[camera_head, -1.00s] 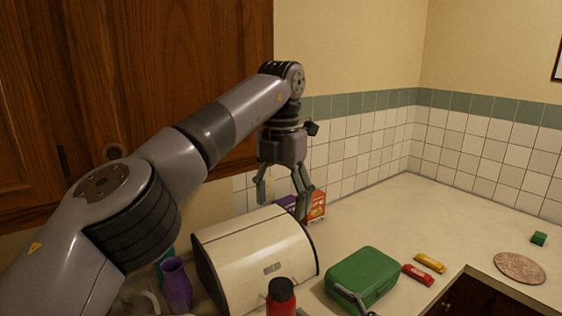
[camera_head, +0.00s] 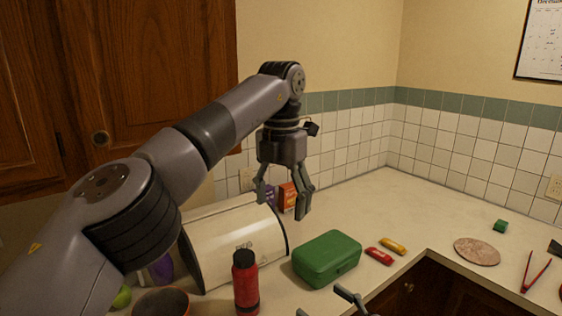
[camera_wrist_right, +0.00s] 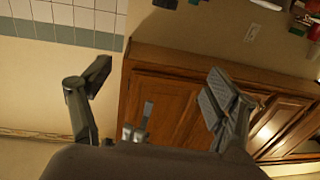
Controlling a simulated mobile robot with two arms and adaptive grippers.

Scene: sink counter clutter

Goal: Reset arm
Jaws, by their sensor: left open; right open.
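My left gripper (camera_head: 283,200) hangs from the left arm in the head view, fingers pointing down. It is open and empty, in the air above and behind the cream bread box (camera_head: 225,250). My right gripper (camera_wrist_right: 155,95) is open and empty in the right wrist view, its two fingers spread wide in front of wooden cabinets (camera_wrist_right: 165,100). In the head view, only parts of what looks like my right gripper (camera_head: 335,300) show at the bottom edge.
A red bottle (camera_head: 246,285), green case (camera_head: 326,260), red bar (camera_head: 379,256) and yellow bar (camera_head: 393,246) lie or stand on the counter. A round brown board (camera_head: 477,251), green block (camera_head: 500,226) and red tongs (camera_head: 534,272) are at right. Boxes (camera_head: 287,196) stand behind the left gripper.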

